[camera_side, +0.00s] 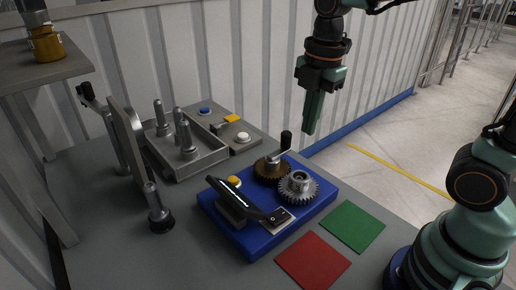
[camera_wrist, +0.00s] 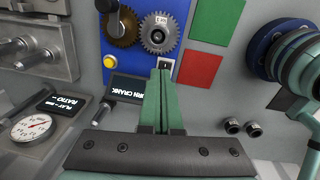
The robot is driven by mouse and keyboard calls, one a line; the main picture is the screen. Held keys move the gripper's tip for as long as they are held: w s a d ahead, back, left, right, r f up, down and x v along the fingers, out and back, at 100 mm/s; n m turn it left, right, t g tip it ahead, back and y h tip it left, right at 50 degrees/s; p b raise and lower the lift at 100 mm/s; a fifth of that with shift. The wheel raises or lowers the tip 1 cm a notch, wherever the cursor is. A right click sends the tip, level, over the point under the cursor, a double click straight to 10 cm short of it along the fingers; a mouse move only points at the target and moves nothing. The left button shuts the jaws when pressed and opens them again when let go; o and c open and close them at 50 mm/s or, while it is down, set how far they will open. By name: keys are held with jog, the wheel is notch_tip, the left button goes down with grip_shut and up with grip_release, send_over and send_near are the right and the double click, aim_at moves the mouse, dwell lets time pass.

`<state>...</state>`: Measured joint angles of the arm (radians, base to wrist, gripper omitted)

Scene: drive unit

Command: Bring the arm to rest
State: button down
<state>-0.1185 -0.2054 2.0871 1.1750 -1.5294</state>
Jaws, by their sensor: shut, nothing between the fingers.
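My gripper (camera_side: 313,115) is shut and empty. In the side view it hangs fingers down, high above the right rear of the grey table and clear of everything on it. In the wrist view the green fingers (camera_wrist: 163,75) are together and point toward the blue drive unit. The drive unit (camera_side: 240,236) carries a bronze gear (camera_side: 268,170) with a dark-handled crank (camera_side: 286,140), a steel gear (camera_side: 298,187), a yellow button (camera_side: 235,181) and a tilted dark display (camera_side: 247,203). The two gears sit side by side.
A green square (camera_side: 351,226) and a red square (camera_side: 313,262) lie right of the unit. A metal tray with upright pegs (camera_side: 190,165) and a panel with buttons (camera_side: 240,147) stand behind left. A gauge (camera_wrist: 32,127) shows in the wrist view. Air around my gripper is free.

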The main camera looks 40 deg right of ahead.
jog(key=s+d+m+t, duration=0.1)
jog(key=m, duration=0.5)
jog(key=s+d+m+t, duration=0.1)
jog(key=m+t, duration=0.1)
jog(key=m, duration=0.4)
jog(key=s+d+r+m+t, duration=0.1)
jog(key=m, duration=0.5)
jog(key=shift+s+d+r+m+t, duration=0.1)
jog(key=shift+s+d+m+t, duration=0.2)
jog(key=shift+s+d+m, duration=0.1)
